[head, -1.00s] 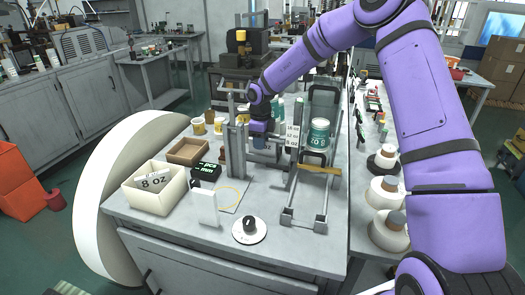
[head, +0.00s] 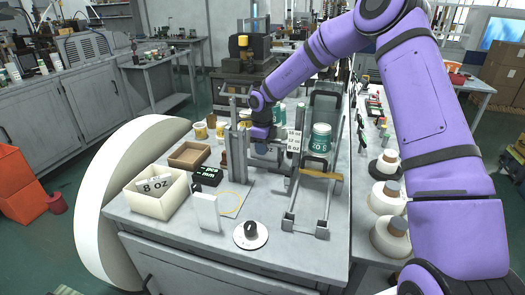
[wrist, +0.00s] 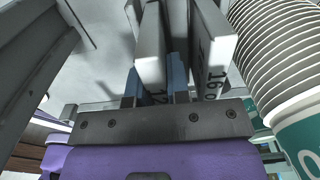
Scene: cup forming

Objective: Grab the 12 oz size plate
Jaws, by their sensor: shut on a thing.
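My gripper (wrist: 156,84) is shut on a pale upright plate (wrist: 150,45) in the wrist view, with blue fingers at its sides.
A stack of teal and white cups (wrist: 285,70) is close on the right. In the head view, a cup stack marked 20 (head: 320,138) stands by the metal frame.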

